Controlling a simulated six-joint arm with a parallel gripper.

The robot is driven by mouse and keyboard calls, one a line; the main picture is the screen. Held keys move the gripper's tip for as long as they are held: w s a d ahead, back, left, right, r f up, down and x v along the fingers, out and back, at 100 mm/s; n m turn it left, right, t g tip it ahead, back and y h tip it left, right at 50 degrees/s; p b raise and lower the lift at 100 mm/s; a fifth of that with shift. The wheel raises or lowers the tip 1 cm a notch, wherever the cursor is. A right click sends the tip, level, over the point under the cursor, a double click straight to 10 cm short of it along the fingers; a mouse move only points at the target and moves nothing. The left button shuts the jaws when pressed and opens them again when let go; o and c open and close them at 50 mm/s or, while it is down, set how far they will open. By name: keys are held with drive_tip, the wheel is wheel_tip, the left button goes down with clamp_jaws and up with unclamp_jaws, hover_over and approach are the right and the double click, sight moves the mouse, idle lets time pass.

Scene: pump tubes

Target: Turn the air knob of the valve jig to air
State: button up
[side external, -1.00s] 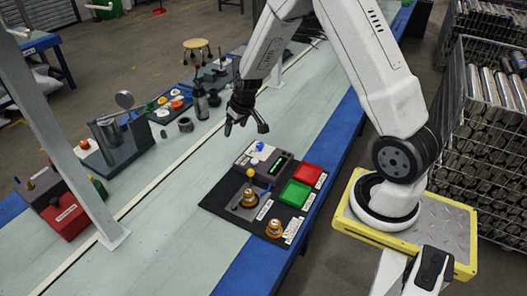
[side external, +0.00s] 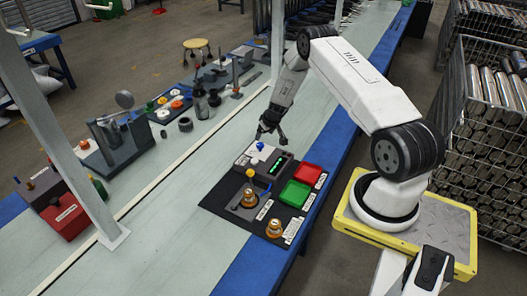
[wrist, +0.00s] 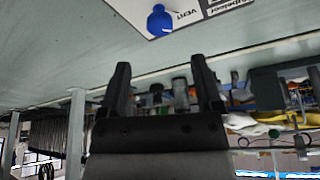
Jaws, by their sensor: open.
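The valve jig, a grey box with a white labelled plate (side external: 249,155) and a lit green display, sits on a black mat (side external: 219,203). A blue knob (side external: 260,146) stands on the plate, and I take it to be the air knob. In the wrist view the blue knob (wrist: 160,20) is at the top edge, beside dark lettering on the plate. My gripper (side external: 269,139) is just above and beyond the knob, apart from it. In the wrist view my gripper (wrist: 162,75) has its two dark fingers spread with nothing between them.
Red (side external: 307,173) and green (side external: 295,193) trays lie right of the jig. Orange-brown fittings (side external: 274,228) stand in front, one with a yellow ball. A grey post (side external: 62,130) rises at left. Open bench lies left of the mat.

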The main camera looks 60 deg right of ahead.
sight(260, 145)
drive_tip(key=shift+f, duration=0.2)
drive_tip(key=shift+x, duration=3.7)
drive_tip(key=shift+w, duration=0.1)
clamp_jaws()
